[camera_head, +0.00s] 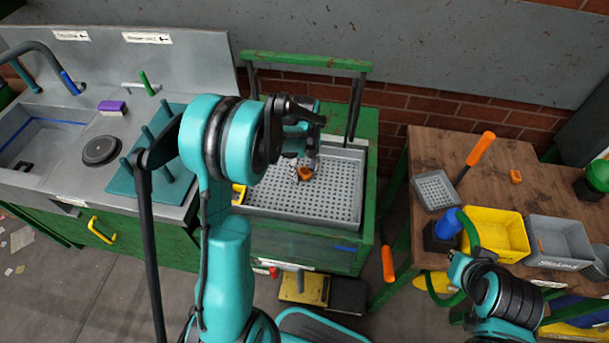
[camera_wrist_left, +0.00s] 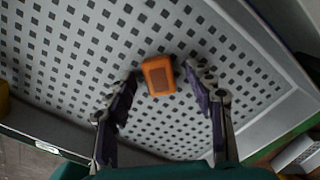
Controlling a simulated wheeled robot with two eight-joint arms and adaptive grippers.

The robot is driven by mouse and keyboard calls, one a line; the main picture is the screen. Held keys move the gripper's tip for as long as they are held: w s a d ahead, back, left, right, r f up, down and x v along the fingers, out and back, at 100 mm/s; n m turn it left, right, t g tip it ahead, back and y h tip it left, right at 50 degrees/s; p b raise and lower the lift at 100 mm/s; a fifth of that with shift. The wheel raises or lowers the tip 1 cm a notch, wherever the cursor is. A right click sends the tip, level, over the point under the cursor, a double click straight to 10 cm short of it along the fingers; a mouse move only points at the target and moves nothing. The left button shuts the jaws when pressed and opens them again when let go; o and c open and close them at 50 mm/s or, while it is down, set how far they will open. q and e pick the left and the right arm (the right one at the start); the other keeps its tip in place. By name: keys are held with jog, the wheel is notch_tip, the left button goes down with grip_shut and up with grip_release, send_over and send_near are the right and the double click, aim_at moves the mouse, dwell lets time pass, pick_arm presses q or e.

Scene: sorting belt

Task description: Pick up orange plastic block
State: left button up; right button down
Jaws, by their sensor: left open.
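An orange plastic block (camera_wrist_left: 158,76) lies on the grey perforated tray (camera_wrist_left: 235,100) and shows between my left gripper's fingers in the left wrist view. In the head view the block (camera_head: 305,173) lies on the tray (camera_head: 318,213), right by my left gripper (camera_head: 303,165), which reaches in over the tray from the left. My left gripper (camera_wrist_left: 166,95) is open in the left wrist view, one finger on each side of the block, with nothing held. Whether the fingertips reach down to the block's height is hard to tell. My right arm shows at the lower right, but its fingers are not visible.
A yellow object (camera_head: 238,194) sits at the tray's left edge. A green frame (camera_head: 306,60) rises behind the tray. On the wooden table at right are a yellow bin (camera_head: 496,236), a grey bin (camera_head: 563,244) and another small orange piece (camera_head: 515,176).

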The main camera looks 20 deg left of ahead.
pick_arm(q)
jog(key=shift+r, duration=0.1)
jog(key=shift+c, duration=0.5)
jog(key=c, duration=1.1)
